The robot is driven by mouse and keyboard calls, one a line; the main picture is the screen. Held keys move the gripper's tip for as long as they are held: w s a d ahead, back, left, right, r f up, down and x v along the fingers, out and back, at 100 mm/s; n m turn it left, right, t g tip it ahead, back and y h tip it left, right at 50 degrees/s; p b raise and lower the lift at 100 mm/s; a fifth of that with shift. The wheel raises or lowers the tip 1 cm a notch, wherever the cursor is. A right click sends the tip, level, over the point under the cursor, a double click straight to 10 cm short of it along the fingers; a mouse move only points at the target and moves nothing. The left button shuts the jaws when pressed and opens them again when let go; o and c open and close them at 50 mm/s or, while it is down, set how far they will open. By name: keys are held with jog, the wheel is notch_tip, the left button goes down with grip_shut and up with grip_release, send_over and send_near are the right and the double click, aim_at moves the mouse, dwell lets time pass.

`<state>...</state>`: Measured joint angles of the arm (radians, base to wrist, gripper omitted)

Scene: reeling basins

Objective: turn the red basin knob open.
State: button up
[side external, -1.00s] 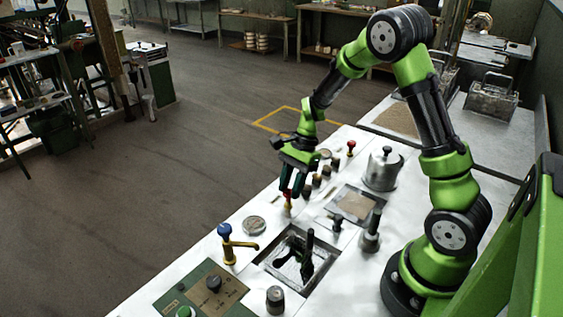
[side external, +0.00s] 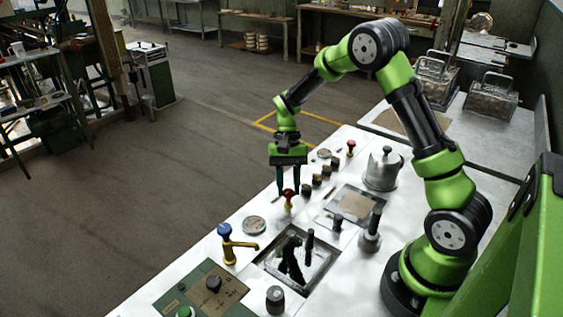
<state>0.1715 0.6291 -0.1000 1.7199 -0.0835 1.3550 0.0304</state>
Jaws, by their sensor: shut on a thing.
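The red basin knob (side external: 288,194) sits on a short stem on the white worktop, behind the sunken basin (side external: 262,262). My gripper (side external: 288,191) points straight down over it. One finger is on the left of the red knob and one on the right, and the gripper is shut on it. Both fingertips are at the height of the knob's top. How far the knob is turned cannot be told from this view.
A yellow tap with a blue knob (side external: 225,231) stands left of the basin. A second red knob (side external: 350,147), small dark pots (side external: 317,181) and a lidded metal pot (side external: 384,168) stand behind. A dark upright handle (side external: 310,245) rises by the basin.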

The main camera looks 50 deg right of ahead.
jog(key=shift+n, duration=0.5)
jog(key=o, duration=1)
jog(key=shift+o, duration=0.2)
jog(key=v, duration=1.7)
jog(key=shift+w+a, duration=0.2)
jog(key=shift+a, duration=0.05)
